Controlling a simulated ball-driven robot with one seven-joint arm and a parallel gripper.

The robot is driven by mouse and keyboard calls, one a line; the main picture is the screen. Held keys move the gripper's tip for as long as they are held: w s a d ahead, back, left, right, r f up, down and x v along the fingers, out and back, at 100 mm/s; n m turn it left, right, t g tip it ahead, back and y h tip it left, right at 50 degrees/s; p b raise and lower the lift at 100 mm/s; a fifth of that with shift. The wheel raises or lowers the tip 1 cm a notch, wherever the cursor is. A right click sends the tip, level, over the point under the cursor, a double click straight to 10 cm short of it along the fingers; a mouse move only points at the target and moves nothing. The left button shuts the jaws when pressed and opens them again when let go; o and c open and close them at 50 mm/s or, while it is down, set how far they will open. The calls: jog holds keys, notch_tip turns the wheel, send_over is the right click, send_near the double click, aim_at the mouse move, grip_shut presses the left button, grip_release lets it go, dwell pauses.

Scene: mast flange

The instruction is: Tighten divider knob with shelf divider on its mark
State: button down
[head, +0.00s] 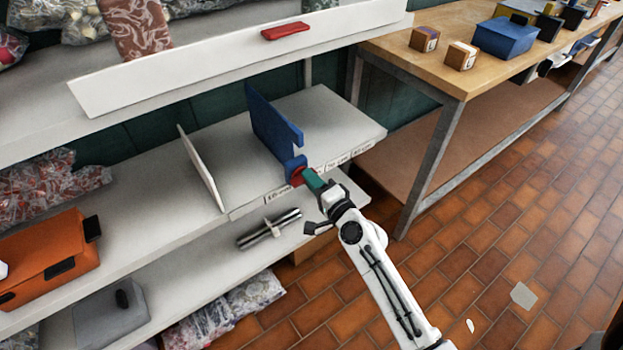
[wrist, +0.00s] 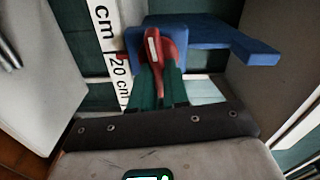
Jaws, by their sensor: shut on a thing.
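The blue shelf divider (head: 268,122) stands upright on the middle shelf, its clamp at the shelf's front edge. It also shows in the wrist view (wrist: 205,32). The red divider knob (head: 297,177) sits at the front of the clamp. In the wrist view the red knob (wrist: 167,44) carries a pale line along its handle. My gripper (head: 307,178) is shut on the knob, with its green fingers on both sides of it (wrist: 158,84). A label strip (wrist: 118,75) reading "20 cm" runs beside the clamp. I cannot tell whether the divider sits exactly on its mark.
A white divider (head: 201,168) stands left of the blue one. The upper shelf's white front (head: 240,62) overhangs. A metal cylinder (head: 268,229) lies on the lower shelf. A wooden workbench (head: 465,95) stands right; the tiled floor (head: 520,220) in front of it is mostly clear.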

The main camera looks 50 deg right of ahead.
jog(key=shift+w+r+m, duration=0.15)
jog(key=shift+w+m, duration=0.05)
jog(key=shift+m, duration=0.3)
jog(key=c, duration=1.1)
grip_release()
jog(key=shift+s, duration=0.1)
jog(key=shift+b+v, duration=0.9)
jog(key=shift+v, duration=4.45)
